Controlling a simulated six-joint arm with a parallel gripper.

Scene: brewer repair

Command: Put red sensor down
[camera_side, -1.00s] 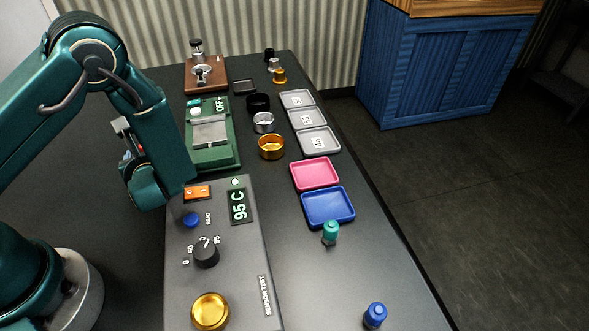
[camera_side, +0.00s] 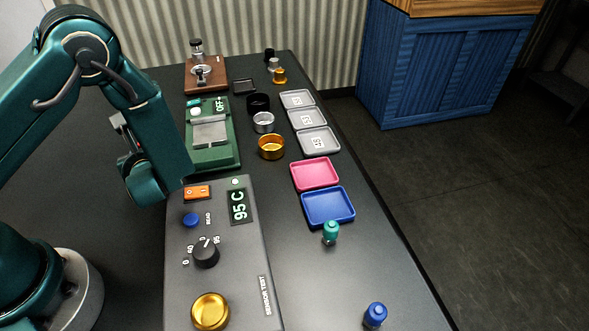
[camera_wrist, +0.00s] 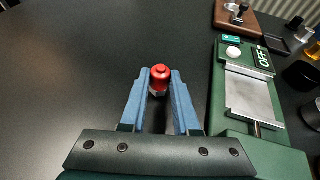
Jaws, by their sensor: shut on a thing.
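The red sensor (camera_wrist: 159,74) is in the wrist view, a small cylinder with a red cap and a paler lower part. My gripper (camera_wrist: 160,86) is shut on it, with a blue finger on either side. It is over or at the bare dark table left of the green device; I cannot tell whether the sensor touches the table. A teal sensor (camera_side: 330,232) and a blue sensor (camera_side: 375,315) stand upright on the table at the right.
The sensor test box (camera_side: 262,250) reads 95 C. The green device (camera_side: 212,155) shows OFF and also appears in the wrist view (camera_wrist: 262,60). A pink tray (camera_side: 315,174), a blue tray (camera_side: 328,207) and grey trays (camera_side: 318,141) line the right side. The table left of the green device is clear.

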